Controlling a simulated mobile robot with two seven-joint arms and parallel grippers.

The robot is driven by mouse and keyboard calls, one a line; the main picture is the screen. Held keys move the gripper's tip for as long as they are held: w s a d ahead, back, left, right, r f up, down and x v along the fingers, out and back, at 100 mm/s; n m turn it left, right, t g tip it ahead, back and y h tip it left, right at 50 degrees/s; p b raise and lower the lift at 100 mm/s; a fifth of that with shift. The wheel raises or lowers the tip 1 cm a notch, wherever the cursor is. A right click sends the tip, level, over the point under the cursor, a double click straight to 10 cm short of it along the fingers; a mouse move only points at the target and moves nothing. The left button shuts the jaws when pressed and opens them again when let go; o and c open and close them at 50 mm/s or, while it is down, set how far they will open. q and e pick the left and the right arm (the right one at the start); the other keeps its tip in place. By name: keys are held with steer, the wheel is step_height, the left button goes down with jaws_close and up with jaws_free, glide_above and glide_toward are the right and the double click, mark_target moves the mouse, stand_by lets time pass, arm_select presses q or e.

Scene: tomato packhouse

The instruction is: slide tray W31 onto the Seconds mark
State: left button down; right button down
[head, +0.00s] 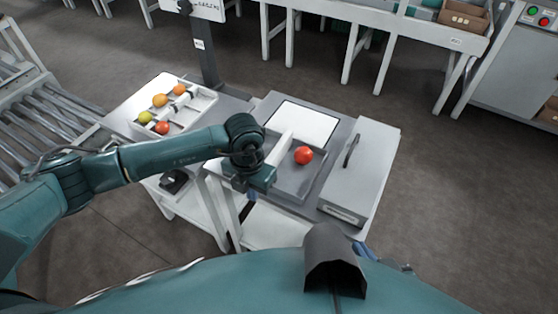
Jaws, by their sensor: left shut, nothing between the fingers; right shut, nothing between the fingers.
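A grey tray (313,186) with one red tomato (304,155) in it lies on the near part of the table; I cannot read a W31 label. A white rectangle (305,120) lies flat just behind it; whether it is the Seconds mark is not readable. My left gripper (252,194) points down at the tray's near left side, shut and empty. Whether it touches the tray I cannot tell, and my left arm hides the tray's left part. My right gripper is not in view.
A pale box (374,160) with a dark handle stands right of the grey tray. A white tray (203,101) with several fruits stands at left, beside a dark post (207,62). A roller conveyor (50,110) is far left. Open floor lies right.

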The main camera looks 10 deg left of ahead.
mark_target(276, 157)
stand_by(0.3)
arm_select(q)
steer(key=shift+w+d+b, duration=0.3)
steer(key=shift+w+b, duration=0.4)
steer(key=shift+w, duration=0.25)
steer(key=shift+w+d+b, duration=0.3)
steer(key=shift+w+b, duration=0.45)
steer(key=shift+w, duration=0.2)
steer(key=shift+w+d+b, duration=0.3)
steer(key=shift+w+b, duration=0.4)
steer(key=shift+w, duration=0.25)
